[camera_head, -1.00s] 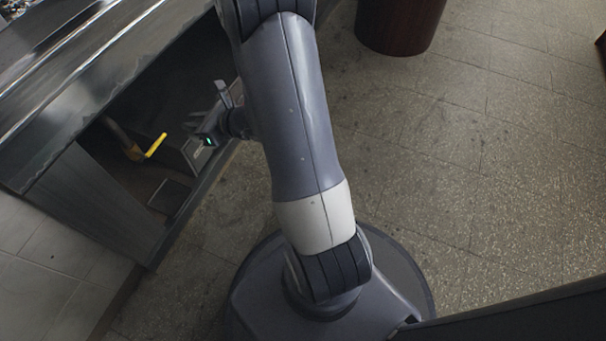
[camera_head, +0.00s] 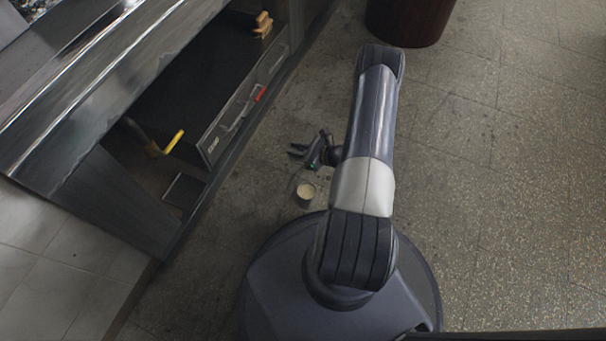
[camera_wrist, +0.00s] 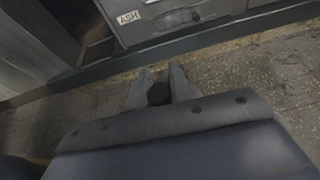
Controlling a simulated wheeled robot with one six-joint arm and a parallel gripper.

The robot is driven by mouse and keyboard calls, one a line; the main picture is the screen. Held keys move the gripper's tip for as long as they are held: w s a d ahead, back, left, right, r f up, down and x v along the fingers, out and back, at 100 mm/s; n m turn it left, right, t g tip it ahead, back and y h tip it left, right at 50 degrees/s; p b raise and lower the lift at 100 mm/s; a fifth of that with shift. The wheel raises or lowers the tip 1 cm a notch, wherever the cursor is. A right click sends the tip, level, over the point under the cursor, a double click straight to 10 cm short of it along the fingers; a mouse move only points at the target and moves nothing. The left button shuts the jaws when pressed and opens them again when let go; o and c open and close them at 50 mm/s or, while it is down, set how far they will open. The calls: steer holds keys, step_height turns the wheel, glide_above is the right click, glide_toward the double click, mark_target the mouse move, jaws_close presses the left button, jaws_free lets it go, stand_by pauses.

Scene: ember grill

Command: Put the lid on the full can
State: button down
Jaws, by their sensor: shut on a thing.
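The can (camera_head: 305,195) stands upright on the floor at the edge of my round base in the head view; its open top shows pale contents close to the rim. My gripper (camera_head: 301,151) is a little above the can in that picture, over the floor. In the wrist view my gripper (camera_wrist: 158,84) is shut on a round black knob (camera_wrist: 159,94), which looks like the lid's knob. The rest of the lid is hidden behind my wrist there and is too small to make out in the head view. The can does not show in the wrist view.
A metal cabinet holds a drawer front (camera_head: 222,133) marked ASH, with handles and a red piece (camera_head: 260,94). A yellow-handled tool (camera_head: 174,141) and a wooden brush (camera_head: 263,24) are in the cabinet. A dark round bin (camera_head: 410,20) stands beyond. The floor at right is clear.

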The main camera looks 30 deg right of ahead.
steer(key=s+f+b, duration=0.1)
steer(key=s+f, duration=0.1)
steer(key=f, duration=0.3)
steer(key=s+f+b, duration=0.2)
steer(key=f, duration=0.3)
steer(key=s+f+b, duration=0.1)
steer(key=s+f, duration=0.1)
steer(key=f, duration=0.2)
steer(key=shift+a+f, duration=0.35)
steer(key=shift+f, duration=0.05)
steer(key=shift+s+b, duration=0.1)
steer(key=shift+b, duration=0.55)
stand_by(0.9)
steer(key=shift+f+b, duration=0.15)
steer(key=shift+b, duration=0.4)
stand_by(0.9)
stand_by(0.5)
steer(key=c, duration=0.7)
jaws_free()
